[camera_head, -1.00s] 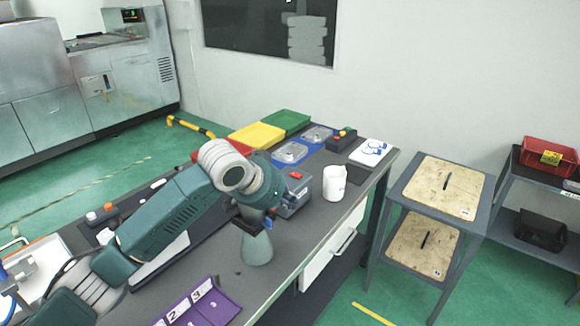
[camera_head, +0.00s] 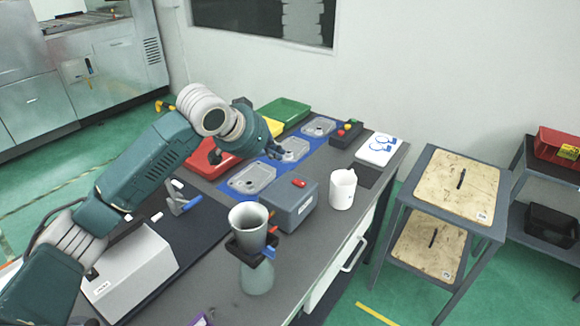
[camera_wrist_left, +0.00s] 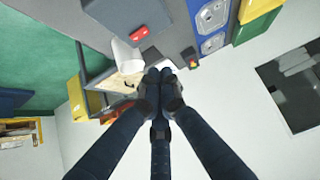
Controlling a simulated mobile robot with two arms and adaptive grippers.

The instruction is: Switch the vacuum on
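A grey box (camera_head: 288,205) with a red switch (camera_head: 299,183) on top stands on the dark bench. I take it for the vacuum unit; whether it is on cannot be seen. It also shows in the left wrist view (camera_wrist_left: 160,20), with its red switch (camera_wrist_left: 138,34). My left gripper (camera_head: 243,135) is raised behind and left of the box, apart from it. My right gripper is not in view.
A white mug (camera_head: 342,190) stands right of the box. Red (camera_head: 212,163) and green (camera_head: 285,111) trays and blue trays lie behind. Another table (camera_head: 405,205) stands to the right.

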